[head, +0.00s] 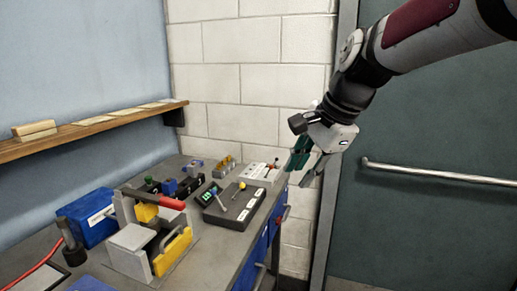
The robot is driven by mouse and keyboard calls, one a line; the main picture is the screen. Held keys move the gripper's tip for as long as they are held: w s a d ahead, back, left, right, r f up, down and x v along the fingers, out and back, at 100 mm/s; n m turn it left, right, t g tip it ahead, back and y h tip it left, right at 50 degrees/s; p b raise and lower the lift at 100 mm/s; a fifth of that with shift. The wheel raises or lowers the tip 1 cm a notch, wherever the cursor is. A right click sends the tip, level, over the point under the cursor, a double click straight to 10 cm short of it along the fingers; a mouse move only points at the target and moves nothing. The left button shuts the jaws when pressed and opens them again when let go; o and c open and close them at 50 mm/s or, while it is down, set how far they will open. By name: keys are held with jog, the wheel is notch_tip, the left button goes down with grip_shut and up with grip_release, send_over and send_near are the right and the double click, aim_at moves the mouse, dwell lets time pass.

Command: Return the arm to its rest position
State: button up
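My gripper (306,168) hangs from the arm at the upper right, in front of the white block wall and beside the grey-green door. It points down and to the left, above and to the right of the workbench's far end. It looks clear of the bench things. Dark teal and grey parts show at its fingers. I cannot tell from this angle whether they are apart or closed, and no held thing is clear.
The grey workbench (252,238) carries a grey fixture (131,253) with a red handle, a blue box (88,218), a dark control box (233,208) and a white panel (262,173). A wooden shelf (90,128) is at left. The door (430,235) has a long bar (440,174).

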jog(key=s+d+f+n+h, duration=0.1)
jog(key=s+d+f+n, duration=0.1)
jog(key=s, duration=0.7)
jog(key=s+d+f+n+h, duration=0.1)
jog(key=s+d+f+n, duration=0.1)
jog(key=s+d+n, duration=0.3)
jog(key=s+d+f+n+h+p, duration=0.1)
jog(key=s+n, duration=0.4)
jog(key=s, duration=0.7)
jog(key=d+f, duration=0.1)
jog(key=d, duration=0.1)
jog(key=shift+s+d+n, duration=0.3)
jog(key=shift+n, duration=0.1)
